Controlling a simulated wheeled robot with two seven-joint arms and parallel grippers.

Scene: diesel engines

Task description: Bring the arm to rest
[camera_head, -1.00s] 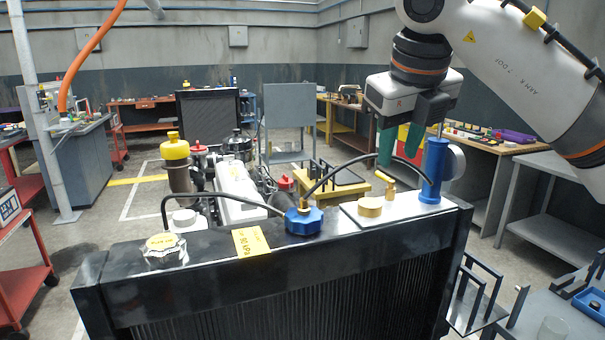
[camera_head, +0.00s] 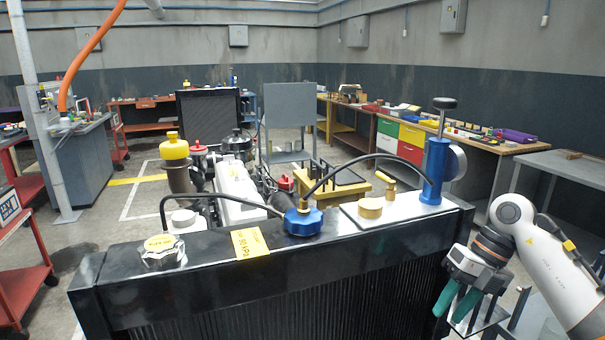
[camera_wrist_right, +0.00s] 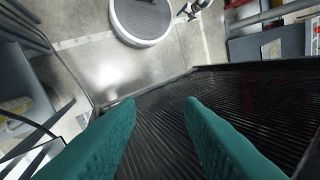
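My right arm (camera_head: 550,258) shows at the lower right of the head view, right of the black radiator (camera_head: 210,288). Its gripper (camera_head: 451,310) points down and to the left, with two green fingers. In the right wrist view the fingers (camera_wrist_right: 160,105) are spread apart with nothing between them, and the radiator's finned face (camera_wrist_right: 255,105) lies beyond them. The blue hand pump (camera_head: 436,172) with a black knob and a gauge stands upright on the radiator's top right, clear of the gripper. My left gripper is not in view.
A blue cap (camera_head: 303,221) with a black hose, a silver cap (camera_head: 164,252) and a yellow tag (camera_head: 250,243) are on the radiator top. A grey table (camera_head: 575,170) stands at the right. A round grey-rimmed base (camera_wrist_right: 142,18) is on the floor in the wrist view.

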